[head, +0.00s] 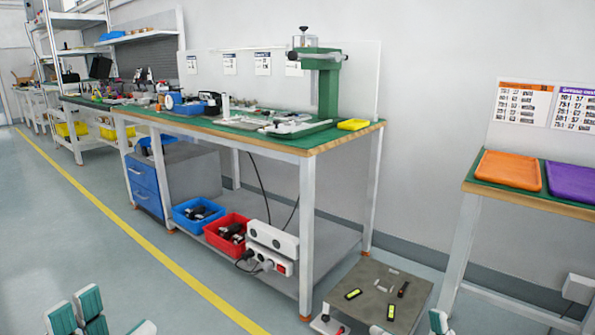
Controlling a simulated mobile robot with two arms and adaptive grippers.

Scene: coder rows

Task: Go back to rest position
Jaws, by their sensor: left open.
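My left gripper (100,314) shows at the bottom left edge, with teal and white finger pads spread apart and nothing between them. It is over the grey floor, in front of the workbench and apart from it. Teal and white tips of my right gripper (408,327) just show at the bottom edge, in front of a low grey-brown platform. Most of the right gripper is cut off, so its opening cannot be judged.
A green-topped workbench (345,134) with a green press (328,85) stands ahead. Blue (185,222) and red (214,240) bins sit on its lower shelf. The low platform (400,283) stands right of it. A table with orange (508,170) and purple trays (572,181) is at right. The left floor is clear.

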